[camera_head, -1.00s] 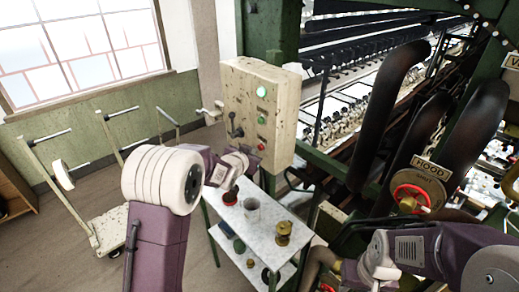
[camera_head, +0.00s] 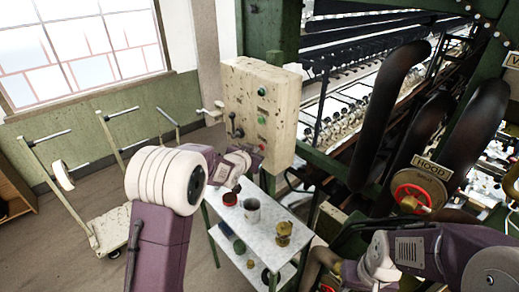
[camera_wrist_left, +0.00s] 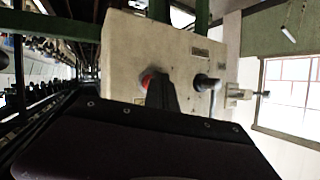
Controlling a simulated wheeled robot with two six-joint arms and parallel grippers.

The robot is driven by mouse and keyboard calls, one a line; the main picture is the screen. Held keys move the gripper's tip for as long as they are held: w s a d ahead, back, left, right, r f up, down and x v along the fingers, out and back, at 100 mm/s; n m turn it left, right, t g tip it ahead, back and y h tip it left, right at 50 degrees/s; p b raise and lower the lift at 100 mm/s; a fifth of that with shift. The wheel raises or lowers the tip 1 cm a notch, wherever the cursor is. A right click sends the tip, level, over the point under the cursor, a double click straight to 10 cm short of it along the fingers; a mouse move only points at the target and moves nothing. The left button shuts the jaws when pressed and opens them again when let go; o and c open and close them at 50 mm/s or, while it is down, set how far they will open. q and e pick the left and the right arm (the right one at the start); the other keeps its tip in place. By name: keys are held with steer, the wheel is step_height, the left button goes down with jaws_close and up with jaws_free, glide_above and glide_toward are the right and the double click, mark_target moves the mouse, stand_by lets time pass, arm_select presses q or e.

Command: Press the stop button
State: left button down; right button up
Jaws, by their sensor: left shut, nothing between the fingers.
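The cream control box (camera_head: 238,88) has a red button (camera_head: 262,146) low on its face, below two green ones. I take the red one to be the stop button. The red button also shows in the left wrist view (camera_wrist_left: 147,79), partly covered by my dark shut fingers (camera_wrist_left: 160,88). I cannot tell whether the fingertips touch the button. My right arm comes in at the lower right; its gripper is out of sight.
A lever (camera_head: 236,128) sits left of the buttons, and a crank (camera_head: 210,110) juts from the box's side. Below is a small table (camera_head: 268,214) with a red dish (camera_head: 230,199), a grey cup (camera_head: 252,210) and a brass piece (camera_head: 284,232). Machinery fills the right.

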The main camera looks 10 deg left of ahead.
stand_by(0.3)
arm_select(q)
steer(key=shift+s+a, duration=0.5)
steer(key=shift+s, duration=0.2)
steer(key=s+a, duration=0.1)
steer(key=s, duration=0.1)
steer(key=s+a, duration=0.2)
stand_by(0.7)
